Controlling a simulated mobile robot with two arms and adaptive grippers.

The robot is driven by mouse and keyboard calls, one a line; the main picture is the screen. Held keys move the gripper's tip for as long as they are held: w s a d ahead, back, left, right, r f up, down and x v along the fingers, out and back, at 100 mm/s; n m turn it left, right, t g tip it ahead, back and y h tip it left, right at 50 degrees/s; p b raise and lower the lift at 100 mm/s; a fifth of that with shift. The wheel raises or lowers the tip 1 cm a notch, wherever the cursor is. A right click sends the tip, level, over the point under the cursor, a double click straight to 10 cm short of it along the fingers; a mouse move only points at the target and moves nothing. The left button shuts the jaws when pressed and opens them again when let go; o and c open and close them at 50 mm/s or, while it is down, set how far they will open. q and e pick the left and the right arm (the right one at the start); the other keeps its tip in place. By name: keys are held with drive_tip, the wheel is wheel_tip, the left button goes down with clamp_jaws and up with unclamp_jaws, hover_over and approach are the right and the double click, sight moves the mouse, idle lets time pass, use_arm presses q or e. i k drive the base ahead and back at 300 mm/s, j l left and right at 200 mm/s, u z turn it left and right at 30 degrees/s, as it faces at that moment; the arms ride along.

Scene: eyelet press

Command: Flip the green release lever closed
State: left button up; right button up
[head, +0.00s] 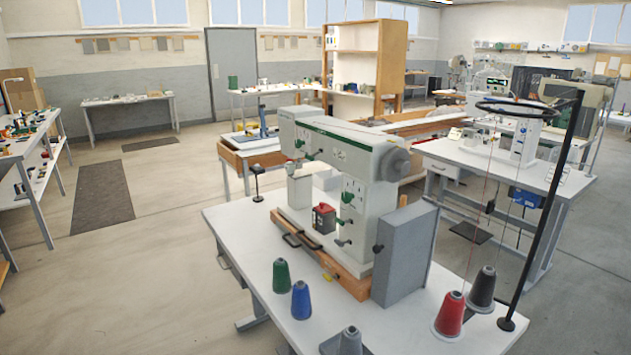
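A white press-like machine (355,165) stands on the near white table. Neither of my grippers is in view.
The white table (232,222) holds green (281,276), blue (301,300), grey and red (449,315) thread cones, plus a dark one (482,290). A black thread stand (545,200) rises at the right. A grey box (405,255) stands beside the machine. Floor is open to the left.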

sight(309, 156)
drive_tip(key=i+j+z, duration=0.3)
drive_tip(key=i+j, duration=0.15)
drive_tip(key=j, duration=0.15)
drive_tip(key=i+j+z, duration=0.3)
drive_tip(key=j, duration=0.35)
drive_tip(key=i+j+z, duration=0.15)
drive_tip(key=j, duration=0.25)
drive_tip(key=i, duration=0.05)
